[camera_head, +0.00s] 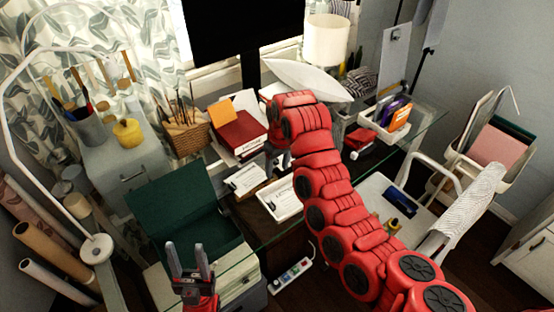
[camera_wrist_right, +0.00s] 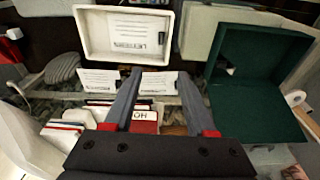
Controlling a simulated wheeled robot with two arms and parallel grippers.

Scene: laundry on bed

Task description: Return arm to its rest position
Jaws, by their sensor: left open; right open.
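My right arm (camera_head: 325,180), red and jointed, reaches from the lower right up over the glass desk and bends down at its far end. My right gripper (camera_head: 278,160) points down beside the labelled white trays, partly hidden by the arm. In the right wrist view its two grey fingers (camera_wrist_right: 157,78) are apart with nothing held between them. My left gripper (camera_head: 188,262) is at the lower left, fingers upright, open and empty, in front of the green box (camera_head: 170,205).
A white tray (camera_wrist_right: 97,42) labelled LETTERS lies ahead of the right fingers. A red book (camera_head: 240,135), a wicker basket (camera_head: 186,138) and a monitor (camera_head: 235,30) stand at the back. A white chair (camera_head: 395,205) is right of the arm. A power strip (camera_head: 290,275) lies below.

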